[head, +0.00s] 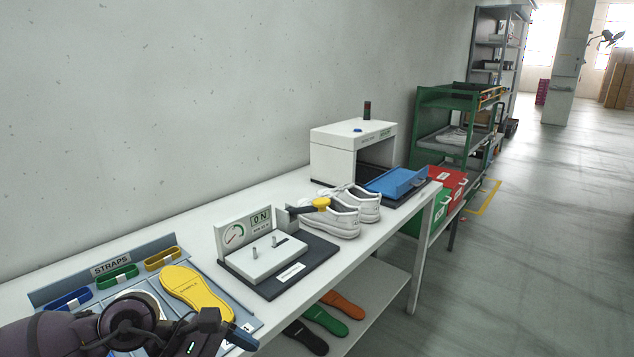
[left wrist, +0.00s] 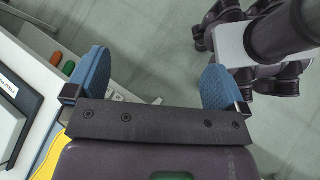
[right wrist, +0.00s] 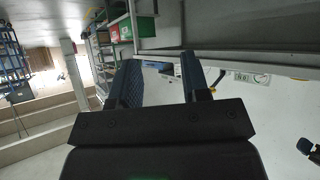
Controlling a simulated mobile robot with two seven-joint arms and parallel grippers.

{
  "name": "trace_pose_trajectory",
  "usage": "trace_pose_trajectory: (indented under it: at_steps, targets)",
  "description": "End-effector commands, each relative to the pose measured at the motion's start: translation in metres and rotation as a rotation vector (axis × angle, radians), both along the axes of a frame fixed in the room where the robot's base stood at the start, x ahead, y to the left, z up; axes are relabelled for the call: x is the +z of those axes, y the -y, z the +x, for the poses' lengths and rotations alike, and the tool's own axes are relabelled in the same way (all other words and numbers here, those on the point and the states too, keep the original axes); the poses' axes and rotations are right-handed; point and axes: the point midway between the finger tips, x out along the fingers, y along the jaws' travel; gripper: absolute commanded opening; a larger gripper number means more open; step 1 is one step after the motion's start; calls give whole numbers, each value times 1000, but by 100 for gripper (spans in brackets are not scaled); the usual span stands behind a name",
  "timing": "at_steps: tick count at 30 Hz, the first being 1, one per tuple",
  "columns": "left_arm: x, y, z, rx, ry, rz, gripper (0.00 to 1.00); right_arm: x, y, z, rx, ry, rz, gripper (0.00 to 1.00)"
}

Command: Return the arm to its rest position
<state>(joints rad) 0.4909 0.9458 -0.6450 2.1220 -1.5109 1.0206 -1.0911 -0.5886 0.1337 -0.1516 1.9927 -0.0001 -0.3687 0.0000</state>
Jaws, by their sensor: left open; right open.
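My left arm comes in at the lower left of the head view, over the straps tray's near end. My left gripper (left wrist: 155,85) is open and empty in the left wrist view, its two blue pads wide apart above the floor beside the table. My right gripper (right wrist: 163,82) is open and empty in the right wrist view, its blue fingers apart, with the workbench beyond them. The right gripper does not show in the head view. A yellow insole (head: 196,293) lies on the straps tray (head: 58,283), close to my left arm.
The white table (head: 372,267) carries a gauge fixture (head: 262,262), a pair of white shoes (head: 343,218), a white box machine (head: 335,150) and a blue tray (head: 397,182). Green and red bins (head: 449,184) stand past its far end. The floor (head: 530,260) at right is clear.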

Motion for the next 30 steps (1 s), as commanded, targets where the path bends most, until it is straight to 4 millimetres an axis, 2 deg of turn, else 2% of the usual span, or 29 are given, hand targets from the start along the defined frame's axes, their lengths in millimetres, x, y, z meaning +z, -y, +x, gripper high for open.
trace_pose_trajectory:
  at_steps: [1, 3, 8, 11, 16, 19, 23, 26, 30]
  targets:
    - [7, 15, -6, 54, -56, -116, 100, 0, 1, -1, 0, -2, -1, 43]
    - [21, 31, -10, 142, -142, -276, 100, -1, 1, -3, 0, -5, -2, 43]
    - [57, 47, -9, 358, -365, -634, 100, -3, 3, -6, -1, -11, -4, 43]
    - [75, 43, -2, 502, -522, -846, 100, -4, 4, -9, -2, -18, -7, 43]
    - [91, 17, 15, 762, -804, -1193, 100, -7, 6, -13, -2, -26, -10, 43]
    - [89, -8, 25, 921, -980, -1388, 100, -7, 6, -13, -2, -28, -11, 43]
    - [72, -45, 31, 1138, -1209, -1631, 100, -7, 6, -12, -1, -26, -10, 43]
    - [49, -75, 29, 1310, -1384, -1811, 100, -6, 5, -10, 0, -22, -11, 43]
    - [6, -113, 13, 1565, -1620, -2054, 100, -4, 5, -6, 2, -14, -11, 43]
